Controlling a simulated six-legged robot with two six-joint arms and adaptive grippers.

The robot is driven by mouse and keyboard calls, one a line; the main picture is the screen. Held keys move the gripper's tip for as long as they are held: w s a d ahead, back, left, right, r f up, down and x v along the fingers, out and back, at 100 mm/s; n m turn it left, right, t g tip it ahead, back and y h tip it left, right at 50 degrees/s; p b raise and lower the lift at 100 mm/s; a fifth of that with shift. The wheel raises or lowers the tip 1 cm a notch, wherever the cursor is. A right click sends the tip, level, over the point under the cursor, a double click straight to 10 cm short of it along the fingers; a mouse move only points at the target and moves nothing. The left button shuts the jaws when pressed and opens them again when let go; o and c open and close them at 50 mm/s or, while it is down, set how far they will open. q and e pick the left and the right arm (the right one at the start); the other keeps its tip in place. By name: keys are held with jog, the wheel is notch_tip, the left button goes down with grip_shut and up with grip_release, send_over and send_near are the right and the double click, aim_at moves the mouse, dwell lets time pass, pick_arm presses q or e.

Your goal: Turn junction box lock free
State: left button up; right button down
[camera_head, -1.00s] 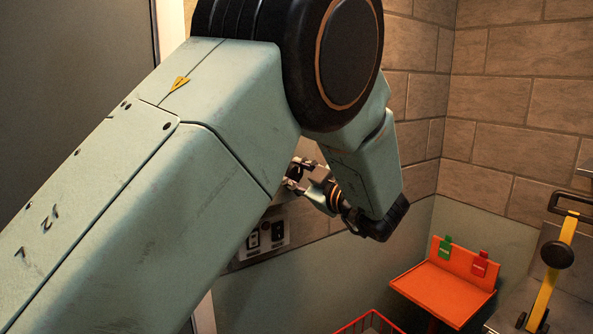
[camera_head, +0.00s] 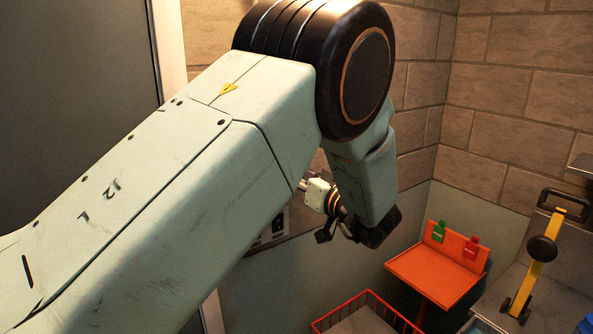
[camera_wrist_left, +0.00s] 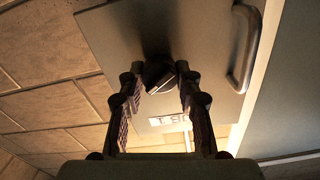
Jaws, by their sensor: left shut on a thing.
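The junction box lock is a dark knob (camera_wrist_left: 160,78) on the flat front of a grey-green box door (camera_wrist_left: 110,28) in the left wrist view. My left gripper (camera_wrist_left: 158,76) has its two dark fingers on either side of the knob and is shut on it. The knob's slanted face shows a pale line. In the head view my left arm hides the box and the lock. Only part of my left wrist shows beyond the forearm, and its fingertips are not clear there. My right gripper is not in view.
A curved handle (camera_wrist_left: 245,48) stands out at the door's right side. A white label (camera_wrist_left: 168,123) is near the knob. The head view shows an orange stand (camera_head: 437,268), a red wire basket (camera_head: 330,322) and a yellow lever (camera_head: 540,265) at lower right. A brick wall is behind.

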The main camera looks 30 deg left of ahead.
pick_arm(q)
jog(key=m, duration=0.4)
jog(key=f+m, duration=0.1)
jog(key=m, duration=0.1)
jog(key=shift+s+m, duration=0.15)
jog(key=shift+m, duration=0.25)
dwell(0.4)
jog(key=o, duration=0.8)
jog(key=shift+r, duration=0.1)
jog(key=shift+c, duration=0.2)
jog(key=o, duration=0.4)
jog(key=shift+a+r, duration=0.1)
jog(key=shift+r, duration=0.05)
jog(key=shift+r, duration=0.15)
